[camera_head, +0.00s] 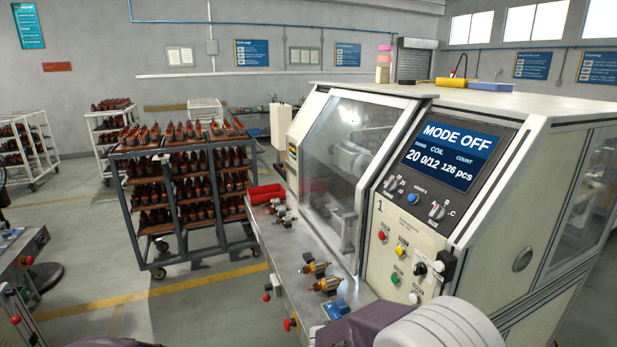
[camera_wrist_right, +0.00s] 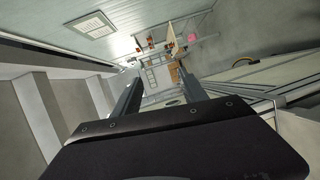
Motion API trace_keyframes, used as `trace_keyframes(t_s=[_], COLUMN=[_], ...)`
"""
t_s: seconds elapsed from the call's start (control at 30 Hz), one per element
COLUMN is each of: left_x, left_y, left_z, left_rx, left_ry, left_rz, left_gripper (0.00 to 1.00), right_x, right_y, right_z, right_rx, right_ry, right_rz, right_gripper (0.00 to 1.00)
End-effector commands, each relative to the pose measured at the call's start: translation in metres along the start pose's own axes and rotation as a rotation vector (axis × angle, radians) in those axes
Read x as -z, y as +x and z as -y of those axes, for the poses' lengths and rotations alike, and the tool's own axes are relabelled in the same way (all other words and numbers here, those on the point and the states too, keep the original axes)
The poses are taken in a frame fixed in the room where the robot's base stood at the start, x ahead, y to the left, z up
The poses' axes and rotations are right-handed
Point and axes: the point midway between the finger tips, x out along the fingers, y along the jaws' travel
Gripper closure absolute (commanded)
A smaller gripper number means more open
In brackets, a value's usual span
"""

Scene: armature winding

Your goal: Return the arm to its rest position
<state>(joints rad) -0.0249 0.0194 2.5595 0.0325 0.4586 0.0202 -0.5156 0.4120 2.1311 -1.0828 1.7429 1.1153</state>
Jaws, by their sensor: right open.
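My right gripper (camera_wrist_right: 160,76) shows in the right wrist view with its two fingers apart and nothing between them. In the head view, part of my right arm (camera_head: 440,328) comes in at the bottom, in front of the winding machine; the fingertips cannot be made out there. The winding machine (camera_head: 405,225) stands at centre right with its clear door down, and its screen (camera_head: 450,155) reads MODE OFF. Two copper-wound armatures (camera_head: 316,268) (camera_head: 328,286) lie on the machine's front ledge. My left gripper is not in view.
A red bin (camera_head: 265,193) sits at the ledge's far end. A rack (camera_head: 180,235) full of armatures stands left of the machine, with white carts (camera_head: 108,120) behind. Another bench (camera_head: 22,255) edges in at the left. The floor between bench and rack is open.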

Motion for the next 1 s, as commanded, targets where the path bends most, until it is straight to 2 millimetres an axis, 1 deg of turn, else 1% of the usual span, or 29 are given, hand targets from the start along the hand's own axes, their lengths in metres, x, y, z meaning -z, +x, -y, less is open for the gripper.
trace_keyframes(t_s=[0.03,0.07,0.1,0.17,0.2,0.27,0.3,0.33,0.37,0.4,0.47,0.5,0.57,0.6,0.63,0.7,1.0], left_x=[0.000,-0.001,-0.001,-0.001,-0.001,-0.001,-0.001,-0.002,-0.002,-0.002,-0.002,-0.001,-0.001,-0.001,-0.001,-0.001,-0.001], left_y=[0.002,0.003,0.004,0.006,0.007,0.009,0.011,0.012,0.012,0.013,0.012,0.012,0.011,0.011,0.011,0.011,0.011], left_z=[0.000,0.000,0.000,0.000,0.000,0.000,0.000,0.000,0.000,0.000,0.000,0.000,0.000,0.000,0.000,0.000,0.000], left_rx=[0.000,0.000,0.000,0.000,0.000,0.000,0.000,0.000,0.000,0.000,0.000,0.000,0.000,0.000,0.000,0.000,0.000], left_ry=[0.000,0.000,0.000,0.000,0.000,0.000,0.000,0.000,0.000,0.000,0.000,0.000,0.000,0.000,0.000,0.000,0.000], left_rz=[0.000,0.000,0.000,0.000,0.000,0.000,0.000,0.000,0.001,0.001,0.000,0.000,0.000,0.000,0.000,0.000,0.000], left_gripper=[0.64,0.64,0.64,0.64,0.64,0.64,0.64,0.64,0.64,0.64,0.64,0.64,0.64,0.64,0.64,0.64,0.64], right_x=[-0.015,-0.025,-0.040,-0.064,-0.082,-0.111,-0.127,-0.137,-0.141,-0.139,-0.125,-0.113,-0.095,-0.083,-0.074,-0.063,-0.063], right_y=[0.015,0.024,0.033,0.044,0.049,0.047,0.038,0.027,0.013,-0.008,-0.036,-0.051,-0.065,-0.070,-0.072,-0.072,-0.072], right_z=[0.004,0.009,0.017,0.033,0.047,0.076,0.099,0.118,0.137,0.158,0.178,0.188,0.197,0.200,0.200,0.200,0.200], right_rx=[0.044,0.079,0.135,0.241,0.333,0.514,0.667,0.796,0.929,1.086,1.264,1.347,1.425,1.454,1.466,1.470,1.469], right_ry=[0.003,-0.003,-0.012,-0.028,-0.040,-0.055,-0.053,-0.044,-0.027,0.001,0.039,0.056,0.078,0.089,0.092,0.073,0.049], right_rz=[0.070,0.113,0.172,0.263,0.328,0.417,0.465,0.487,0.491,0.464,0.377,0.305,0.205,0.138,0.091,0.012,-0.009], right_gripper=[0.50,0.50,0.50,0.50,0.50,0.50,0.50,0.50,0.50,0.50,0.50,0.50,0.50,0.50,0.50,0.50,0.50])
